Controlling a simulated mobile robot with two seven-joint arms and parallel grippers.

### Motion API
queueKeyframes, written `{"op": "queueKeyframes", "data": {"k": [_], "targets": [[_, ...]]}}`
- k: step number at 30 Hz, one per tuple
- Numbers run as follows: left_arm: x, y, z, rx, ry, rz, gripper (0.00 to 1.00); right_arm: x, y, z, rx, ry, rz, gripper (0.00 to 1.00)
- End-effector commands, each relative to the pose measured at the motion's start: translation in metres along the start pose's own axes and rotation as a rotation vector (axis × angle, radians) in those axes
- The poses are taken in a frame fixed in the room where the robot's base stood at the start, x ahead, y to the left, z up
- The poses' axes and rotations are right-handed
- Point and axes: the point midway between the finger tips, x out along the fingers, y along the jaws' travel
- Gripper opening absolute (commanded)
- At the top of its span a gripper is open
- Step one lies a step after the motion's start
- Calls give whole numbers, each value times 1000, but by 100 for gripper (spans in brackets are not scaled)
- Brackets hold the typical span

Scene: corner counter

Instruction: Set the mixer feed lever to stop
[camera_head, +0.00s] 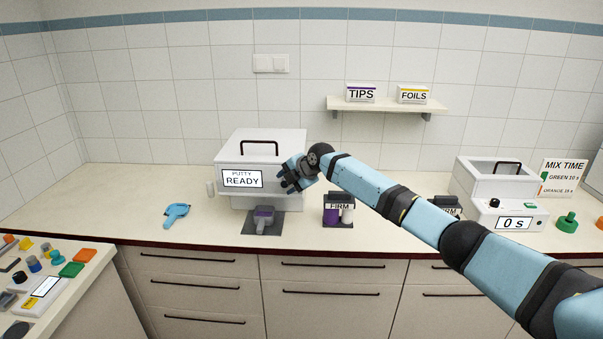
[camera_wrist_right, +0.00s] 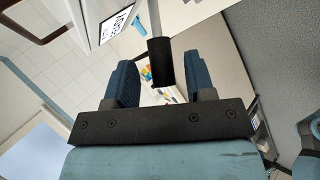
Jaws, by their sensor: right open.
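A lever with a black grip (camera_wrist_right: 160,62) on a grey rod shows in the right wrist view, between my right gripper's fingers. My right gripper (camera_head: 288,182) is at the right front of the machine and covers the lever in the head view. It also shows in the right wrist view (camera_wrist_right: 163,80), open, with gaps between the grip and both fingers. My left gripper is not in view.
A blue tool (camera_head: 176,213) lies left. A second machine reading 0 s (camera_head: 513,223) stands far right.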

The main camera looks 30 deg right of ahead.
Motion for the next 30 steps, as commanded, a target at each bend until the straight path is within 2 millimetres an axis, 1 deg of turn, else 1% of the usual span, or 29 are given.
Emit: {"op": "queueKeyframes", "data": {"k": [3, 9, 12, 15, 18, 21, 30], "targets": [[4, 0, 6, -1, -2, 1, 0, -27, -2, 2, -3, -3, 2, 50], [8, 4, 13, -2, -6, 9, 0, -73, -1, 1, -2, -1, 2, 50], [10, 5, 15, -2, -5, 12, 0, -91, -1, 0, -2, -1, 1, 50], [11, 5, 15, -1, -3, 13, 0, -104, 0, 0, -1, -1, 2, 50], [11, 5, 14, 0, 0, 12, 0, -112, 0, 0, 0, 0, 0, 50], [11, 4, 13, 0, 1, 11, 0, -116, 0, 0, 1, 1, 0, 50], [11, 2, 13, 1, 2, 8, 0, -116, 0, 0, 1, 1, 0, 50]]}}
